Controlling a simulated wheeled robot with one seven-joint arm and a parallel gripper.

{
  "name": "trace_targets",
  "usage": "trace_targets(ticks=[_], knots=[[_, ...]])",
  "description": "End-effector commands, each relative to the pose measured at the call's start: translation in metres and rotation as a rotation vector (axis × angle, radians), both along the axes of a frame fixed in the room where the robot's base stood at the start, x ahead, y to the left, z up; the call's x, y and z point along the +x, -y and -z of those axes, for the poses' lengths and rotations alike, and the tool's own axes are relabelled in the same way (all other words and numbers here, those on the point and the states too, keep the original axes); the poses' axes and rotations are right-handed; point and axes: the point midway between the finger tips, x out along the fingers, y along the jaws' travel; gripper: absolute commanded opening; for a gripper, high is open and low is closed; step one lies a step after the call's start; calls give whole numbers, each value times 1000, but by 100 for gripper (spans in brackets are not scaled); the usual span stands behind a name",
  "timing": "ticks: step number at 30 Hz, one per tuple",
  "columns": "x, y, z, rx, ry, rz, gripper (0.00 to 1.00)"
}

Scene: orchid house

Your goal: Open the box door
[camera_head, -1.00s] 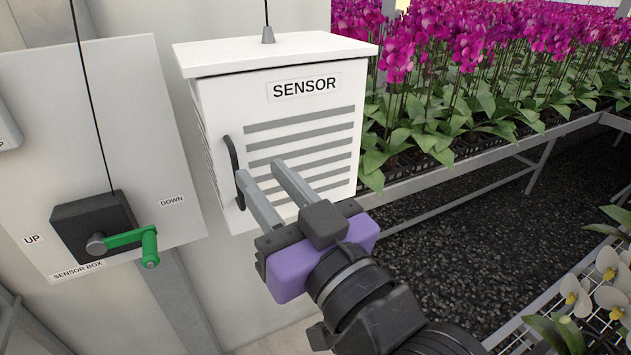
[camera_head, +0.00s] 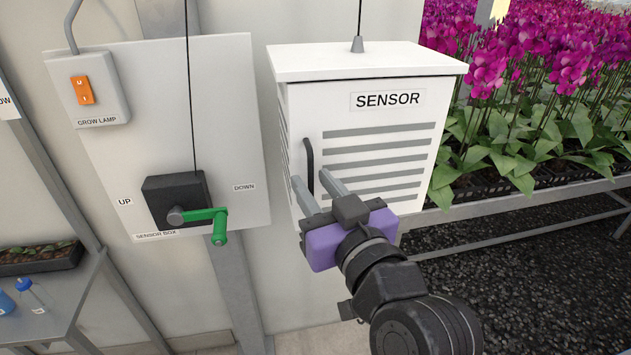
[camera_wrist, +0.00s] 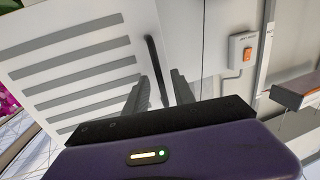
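The white sensor box (camera_head: 305,95) hangs by a cable, its door (camera_head: 390,112) closed and marked SENSOR, with grey louvre slots. A dark curved handle (camera_head: 310,165) stands upright at the door's left edge; it also shows in the wrist view (camera_wrist: 156,68). My gripper (camera_head: 312,182) is open in front of the door's lower left. Its two grey fingers lie on either side of the handle's lower end, which shows between them in the wrist view (camera_wrist: 158,85). I cannot tell whether either finger touches the handle.
A panel (camera_head: 90,165) left of the box carries a black winch (camera_head: 175,195) with a green crank (camera_head: 219,228) and an orange grow lamp switch (camera_head: 82,91). A bench of purple orchids (camera_head: 520,120) stands at the right. A shelf (camera_head: 60,290) is at the lower left.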

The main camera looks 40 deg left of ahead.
Motion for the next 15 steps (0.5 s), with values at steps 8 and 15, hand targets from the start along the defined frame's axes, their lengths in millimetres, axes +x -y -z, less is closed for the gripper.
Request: trace_targets(ticks=[8, 15], knots=[[0, -1, 0, 0, 0, 0, 23], [0, 0, 0, 0, 0, 0, 0]])
